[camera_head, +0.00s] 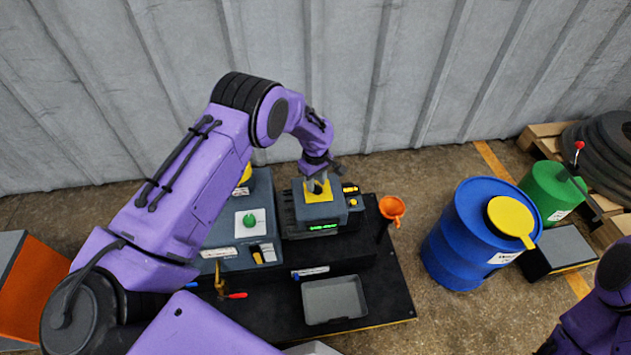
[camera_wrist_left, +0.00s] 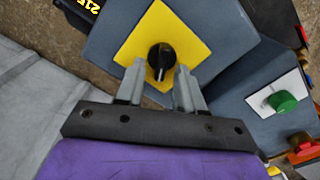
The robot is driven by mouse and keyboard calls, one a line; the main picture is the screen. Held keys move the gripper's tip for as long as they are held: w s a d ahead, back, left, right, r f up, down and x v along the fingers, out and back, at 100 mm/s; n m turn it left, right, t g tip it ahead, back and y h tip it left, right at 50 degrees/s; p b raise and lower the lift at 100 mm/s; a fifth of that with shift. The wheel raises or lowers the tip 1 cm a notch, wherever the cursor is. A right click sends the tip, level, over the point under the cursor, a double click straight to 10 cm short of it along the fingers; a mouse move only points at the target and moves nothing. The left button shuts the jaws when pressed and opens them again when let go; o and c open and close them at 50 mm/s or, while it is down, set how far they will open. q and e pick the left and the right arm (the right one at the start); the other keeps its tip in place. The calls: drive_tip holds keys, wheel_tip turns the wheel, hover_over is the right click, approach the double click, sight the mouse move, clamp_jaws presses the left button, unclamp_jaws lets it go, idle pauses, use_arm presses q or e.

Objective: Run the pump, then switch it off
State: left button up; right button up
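The grey box (camera_head: 328,213) with a yellow plate on top and a lit green display on its front stands on the black bench. In the left wrist view a black rotary knob (camera_wrist_left: 161,57) sits on the yellow plate (camera_wrist_left: 185,38). My left gripper (camera_head: 318,187) is over this plate. In the wrist view its fingers (camera_wrist_left: 160,68) are apart, one toward each side of the knob; I cannot tell whether they touch it. In the head view the gripper hides the knob. My right arm (camera_head: 597,315) shows at the lower right, its gripper out of frame.
Left of the box is a panel with a green knob (camera_head: 250,219) on a white plate. An empty grey tray (camera_head: 335,300) and an orange funnel (camera_head: 391,208) are on the bench. A blue drum (camera_head: 465,245) stands to the right; the corrugated wall is behind.

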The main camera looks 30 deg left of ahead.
use_arm(q)
clamp_jaws()
drive_tip(key=shift+w+r+m, duration=0.1)
drive_tip(key=shift+m, duration=1)
drive_tip(key=m, duration=0.3)
drive_tip(key=shift+w+d+m+p, duration=0.15)
drive_tip(key=shift+m+p, duration=0.15)
drive_tip(key=shift+p, duration=0.05)
drive_tip(key=m, duration=0.5)
drive_tip(key=shift+d+m, duration=0.25)
drive_tip(key=shift+m, duration=0.45)
unclamp_jaws()
